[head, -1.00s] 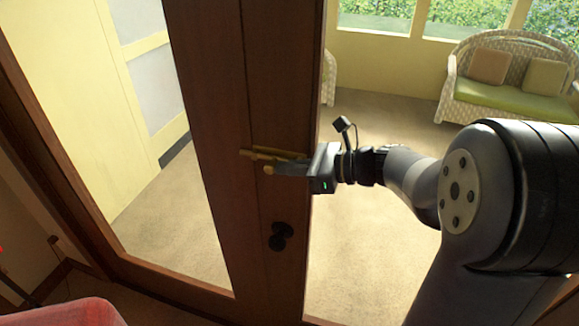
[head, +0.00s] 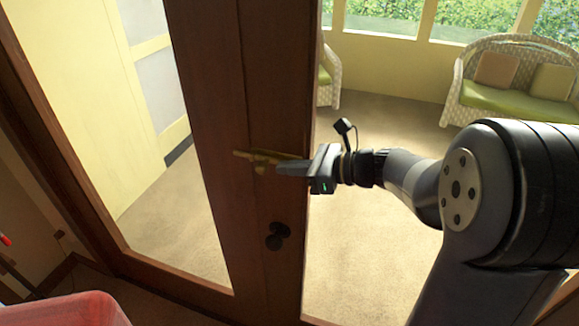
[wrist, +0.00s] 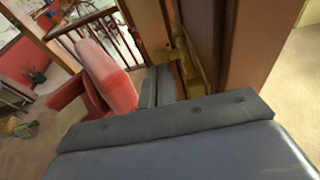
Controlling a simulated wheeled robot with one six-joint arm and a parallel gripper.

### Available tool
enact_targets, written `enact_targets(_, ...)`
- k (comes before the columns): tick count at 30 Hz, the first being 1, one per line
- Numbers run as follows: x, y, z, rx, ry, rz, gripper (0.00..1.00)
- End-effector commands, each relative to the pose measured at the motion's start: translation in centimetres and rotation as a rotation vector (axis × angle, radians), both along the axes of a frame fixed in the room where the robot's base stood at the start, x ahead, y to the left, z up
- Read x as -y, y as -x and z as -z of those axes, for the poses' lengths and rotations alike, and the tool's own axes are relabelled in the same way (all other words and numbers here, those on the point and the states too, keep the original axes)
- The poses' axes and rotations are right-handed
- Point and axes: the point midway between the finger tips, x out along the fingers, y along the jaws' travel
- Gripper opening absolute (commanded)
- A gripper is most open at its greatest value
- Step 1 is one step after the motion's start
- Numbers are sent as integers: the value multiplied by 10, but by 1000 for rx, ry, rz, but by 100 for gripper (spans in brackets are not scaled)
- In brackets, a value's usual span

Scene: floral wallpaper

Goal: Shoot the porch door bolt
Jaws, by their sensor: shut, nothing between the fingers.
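The brass door bolt (head: 245,154) lies across the seam of the dark wooden doors, above the dark round knob (head: 277,236). Its small brass handle (head: 260,170) sticks out just left of my fingertips. My gripper (head: 279,169) is shut and empty, pointing left in front of the bolt's lower right part. Its fingers hide some of the bolt, and whether they touch the handle is unclear. In the wrist view, my fingers (wrist: 166,80) are close beside the brass bolt (wrist: 192,68) on the door face.
Glass panes flank the wooden door stiles (head: 220,100). Beyond the glass are a wicker sofa (head: 505,98) and part of a wicker chair (head: 328,80). A red padded seat (head: 70,310) is at the lower left; a red armchair (wrist: 100,75) and railing show in the wrist view.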

Motion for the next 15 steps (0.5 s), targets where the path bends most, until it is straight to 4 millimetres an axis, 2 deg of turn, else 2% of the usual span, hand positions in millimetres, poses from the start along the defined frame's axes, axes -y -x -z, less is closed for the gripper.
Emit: enact_targets(15, 78, 25, -21, 3, 3, 9, 0)
